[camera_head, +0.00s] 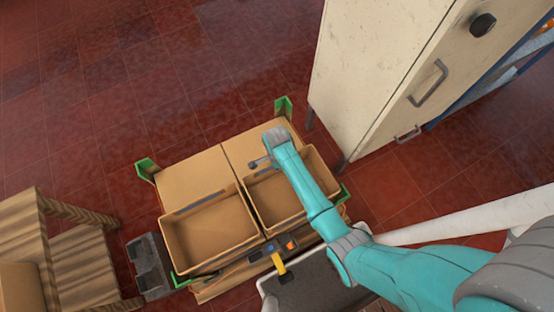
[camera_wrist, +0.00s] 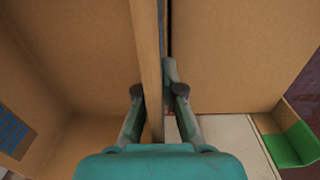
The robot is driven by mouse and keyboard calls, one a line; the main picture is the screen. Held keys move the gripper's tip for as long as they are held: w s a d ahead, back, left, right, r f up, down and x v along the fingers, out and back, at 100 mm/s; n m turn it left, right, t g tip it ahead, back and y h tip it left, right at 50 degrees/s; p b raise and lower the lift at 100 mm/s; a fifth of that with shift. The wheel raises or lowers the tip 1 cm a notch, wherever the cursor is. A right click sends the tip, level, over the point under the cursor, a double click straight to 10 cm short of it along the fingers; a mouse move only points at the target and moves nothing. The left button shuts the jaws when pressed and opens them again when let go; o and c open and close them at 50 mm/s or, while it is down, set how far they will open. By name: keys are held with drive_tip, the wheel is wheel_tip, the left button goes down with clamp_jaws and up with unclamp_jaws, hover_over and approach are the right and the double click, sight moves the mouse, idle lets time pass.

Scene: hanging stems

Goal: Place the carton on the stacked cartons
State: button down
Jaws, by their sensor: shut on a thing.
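The open-top brown carton (camera_head: 274,205) is under my arm at the right front of the stack, beside a similar open carton (camera_head: 212,232). My gripper (camera_head: 257,163) is at its far wall. In the wrist view, my gripper (camera_wrist: 157,92) is shut on the carton's upright wall (camera_wrist: 148,45), one finger on each side. The carton's inside, with a blue mark, is on the left there. The stacked cartons (camera_head: 195,180) show flat tops behind the open ones. My arm hides part of the held carton, and I cannot tell if its base touches what is below.
Green corner brackets (camera_head: 146,168) stand around the stack. A pale cabinet (camera_head: 375,75) is close at the right back. A wooden shelf unit (camera_head: 75,255) and a grey box (camera_head: 148,265) are at the left. The red tiled floor is clear at the back left.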

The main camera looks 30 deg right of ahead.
drive_tip(key=c, duration=1.8)
unclamp_jaws()
drive_tip(key=shift+f, duration=0.1)
drive_tip(key=o, duration=0.5)
wheel_tip(320, 180, up, 12)
drive_tip(key=shift+w+r, duration=0.15)
